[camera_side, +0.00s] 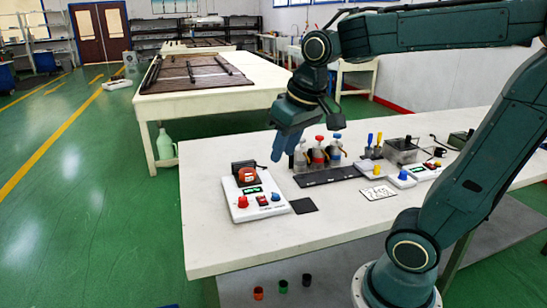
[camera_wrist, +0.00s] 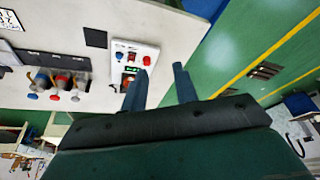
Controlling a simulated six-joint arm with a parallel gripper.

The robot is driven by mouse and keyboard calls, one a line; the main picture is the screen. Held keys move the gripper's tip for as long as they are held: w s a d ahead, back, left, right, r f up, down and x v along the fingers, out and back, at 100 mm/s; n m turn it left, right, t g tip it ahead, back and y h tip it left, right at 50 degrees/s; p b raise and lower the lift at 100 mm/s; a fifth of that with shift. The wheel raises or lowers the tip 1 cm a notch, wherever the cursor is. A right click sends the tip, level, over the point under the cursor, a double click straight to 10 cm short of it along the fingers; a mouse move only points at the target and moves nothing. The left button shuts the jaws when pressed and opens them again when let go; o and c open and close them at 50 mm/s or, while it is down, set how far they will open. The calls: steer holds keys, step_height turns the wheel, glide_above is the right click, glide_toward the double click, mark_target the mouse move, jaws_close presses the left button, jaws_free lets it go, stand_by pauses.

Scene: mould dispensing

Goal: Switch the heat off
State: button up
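A white heater unit (camera_side: 257,209) stands near the left end of the white table, with a red knob (camera_side: 242,202), a small red switch (camera_side: 263,200), a blue knob (camera_side: 276,197) and a lit green display (camera_side: 253,190). A dark block with a red-orange vessel (camera_side: 247,175) sits on its back part. In the wrist view the heater's panel (camera_wrist: 142,50) shows beyond the left finger, which hides part of the unit. My gripper (camera_wrist: 161,70) has its two fingers apart with nothing between them. In the side view my gripper (camera_side: 278,150) hangs above and behind the heater, clear of it.
Several bottles with coloured caps (camera_side: 318,154) stand on a dark strip (camera_side: 328,175) right of the heater. A dark square pad (camera_side: 303,206) lies beside it. Another white device (camera_side: 402,179) and a clear box (camera_side: 401,151) stand further right. The table's front is clear.

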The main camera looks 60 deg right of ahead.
steer(key=w+d+f+m+g, duration=0.2)
steer(key=w+d+f+m, duration=0.15)
steer(key=w+d, duration=0.55)
steer(key=m+g, duration=0.2)
steer(key=m, duration=0.1)
glide_above(261, 196)
step_height(261, 196, down, 8)
steer(key=shift+f+y, duration=0.2)
steer(key=shift+y, duration=0.1)
steer(key=shift+a+f, duration=0.1)
steer(key=shift+f, duration=0.05)
step_height(261, 196, down, 14)
steer(key=shift+r, duration=0.25)
jaws_close()
